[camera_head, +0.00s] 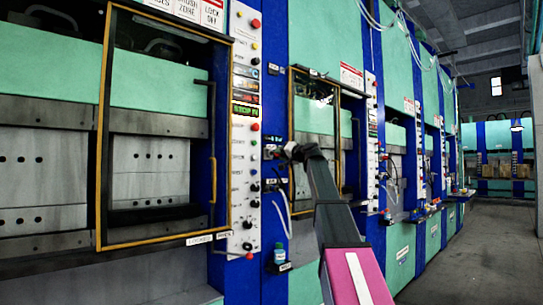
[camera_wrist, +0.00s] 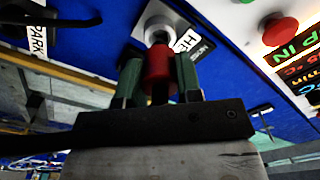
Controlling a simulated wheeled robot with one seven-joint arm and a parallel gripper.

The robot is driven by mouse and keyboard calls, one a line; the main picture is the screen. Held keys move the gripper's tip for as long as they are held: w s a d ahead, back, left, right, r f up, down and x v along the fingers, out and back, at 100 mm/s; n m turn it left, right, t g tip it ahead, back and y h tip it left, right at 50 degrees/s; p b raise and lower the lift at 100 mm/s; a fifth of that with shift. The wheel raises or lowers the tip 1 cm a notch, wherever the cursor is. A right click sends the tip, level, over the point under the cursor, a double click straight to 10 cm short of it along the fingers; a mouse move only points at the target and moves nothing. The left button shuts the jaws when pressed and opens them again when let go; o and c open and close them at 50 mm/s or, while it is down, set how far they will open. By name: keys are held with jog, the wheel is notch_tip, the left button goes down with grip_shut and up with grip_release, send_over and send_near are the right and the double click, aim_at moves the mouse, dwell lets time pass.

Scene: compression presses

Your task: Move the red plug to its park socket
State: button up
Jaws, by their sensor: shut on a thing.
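My gripper (camera_wrist: 158,82) is shut on the red plug (camera_wrist: 157,66), with a dark finger on each side of it. The plug's dark front end is at a round grey socket (camera_wrist: 160,24) on the blue panel, beside a white label that begins "HE". I cannot tell whether the tip is in the socket or just in front of it. A white PARK label (camera_wrist: 38,40) is at the upper left of the wrist view; its socket is not clearly visible. In the head view, my gripper (camera_head: 287,151) is at the blue column between two presses; the plug cannot be made out there.
A control panel (camera_head: 243,130) with buttons and a lit display stands left of my arm. A red button (camera_wrist: 279,30) is close on the right in the wrist view. A yellow-framed press door (camera_head: 102,130) is at the left. The aisle floor (camera_head: 480,245) at the right is clear.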

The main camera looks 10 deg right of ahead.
jog(key=v, duration=0.3)
jog(key=shift+s+d, duration=0.15)
jog(key=shift+s, duration=0.1)
dwell(0.5)
jog(key=shift+d, duration=0.55)
jog(key=shift+d, duration=0.15)
